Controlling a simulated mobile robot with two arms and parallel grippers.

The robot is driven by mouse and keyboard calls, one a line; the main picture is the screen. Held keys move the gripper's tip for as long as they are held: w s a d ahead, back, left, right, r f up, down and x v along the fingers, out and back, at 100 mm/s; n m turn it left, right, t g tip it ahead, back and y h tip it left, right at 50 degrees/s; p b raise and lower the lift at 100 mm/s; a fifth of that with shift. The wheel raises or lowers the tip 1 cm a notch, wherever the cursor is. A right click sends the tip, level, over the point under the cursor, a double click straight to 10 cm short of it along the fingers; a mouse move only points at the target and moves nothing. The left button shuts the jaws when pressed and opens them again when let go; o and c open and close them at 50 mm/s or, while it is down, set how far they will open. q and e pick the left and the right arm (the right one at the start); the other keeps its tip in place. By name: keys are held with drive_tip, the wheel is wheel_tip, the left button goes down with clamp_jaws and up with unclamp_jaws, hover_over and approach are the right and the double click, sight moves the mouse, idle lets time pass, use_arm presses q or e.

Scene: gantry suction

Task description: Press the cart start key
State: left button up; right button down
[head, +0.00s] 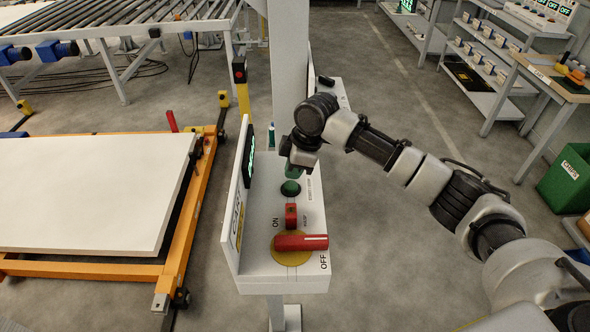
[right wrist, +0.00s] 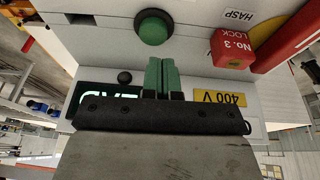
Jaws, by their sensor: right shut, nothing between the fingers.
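A round green push button (head: 290,188) in a dark ring sits on top of the white control box (head: 262,268). Small lettering beside it is too small to read for certain. The green button also shows in the right wrist view (right wrist: 153,28). My right gripper (head: 292,172) is over the box, just behind the button in the head view. In the right wrist view its green fingers (right wrist: 160,62) are together and empty, pointing toward the button, with a small visible gap. I cannot tell the exact height of the fingertips above the box. My left gripper is not in view.
A red lock block (head: 291,215) and a red rotary handle (head: 302,242) on a yellow disc sit nearer on the box, close to the button. A grey post (head: 288,60) rises behind. An orange cart (head: 190,225) with a white board (head: 90,190) stands left.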

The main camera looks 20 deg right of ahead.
use_arm(q)
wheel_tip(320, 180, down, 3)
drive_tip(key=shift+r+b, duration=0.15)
drive_tip(key=shift+b, duration=0.7)
use_arm(e)
drive_tip(key=w+v, duration=0.1)
drive_tip(key=v, duration=0.7)
drive_tip(key=shift+s+r, duration=0.4)
drive_tip(key=shift+r, duration=0.05)
drive_tip(key=shift+d+f, duration=0.1)
